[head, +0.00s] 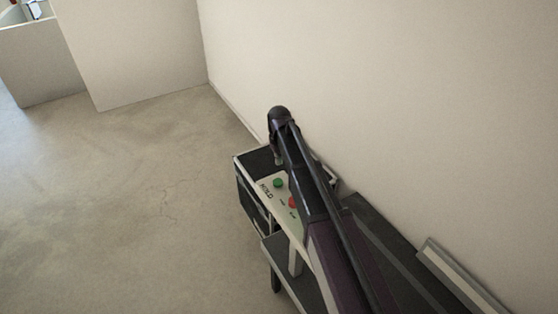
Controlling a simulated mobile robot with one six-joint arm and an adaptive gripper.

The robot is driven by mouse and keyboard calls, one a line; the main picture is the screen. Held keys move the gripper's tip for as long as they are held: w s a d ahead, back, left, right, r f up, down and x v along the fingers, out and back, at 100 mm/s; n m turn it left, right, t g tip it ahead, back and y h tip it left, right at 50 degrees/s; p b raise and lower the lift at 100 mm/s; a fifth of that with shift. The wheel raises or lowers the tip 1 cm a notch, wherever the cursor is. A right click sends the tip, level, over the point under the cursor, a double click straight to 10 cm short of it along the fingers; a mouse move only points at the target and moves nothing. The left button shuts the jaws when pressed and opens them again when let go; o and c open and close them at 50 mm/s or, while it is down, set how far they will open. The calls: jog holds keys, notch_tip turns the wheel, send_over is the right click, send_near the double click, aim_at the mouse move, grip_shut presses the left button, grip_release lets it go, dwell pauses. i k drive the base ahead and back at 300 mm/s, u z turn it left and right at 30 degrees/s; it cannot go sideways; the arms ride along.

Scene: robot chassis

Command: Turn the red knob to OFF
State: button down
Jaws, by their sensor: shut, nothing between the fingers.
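The red knob (293,202) sits on the pale panel (291,222) of a dark box-like unit, close to the edge of my arm. A small mark lies beside it, too small to read, and I cannot tell which way the knob points. A green knob or button (279,183) is just beyond it. My gripper (279,159) hangs at the far end of my arm, over the unit's dark far part, beyond both controls and apart from the red knob. It is shut and looks empty. My arm hides the panel's right side.
Dark lettering that looks like HOLD (266,190) runs along the panel's left side. A beige wall (390,90) stands close on the right. A pale block (130,50) stands at the back left. The concrete floor (130,200) on the left is clear.

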aim_at(291, 201)
jog(key=k, duration=1)
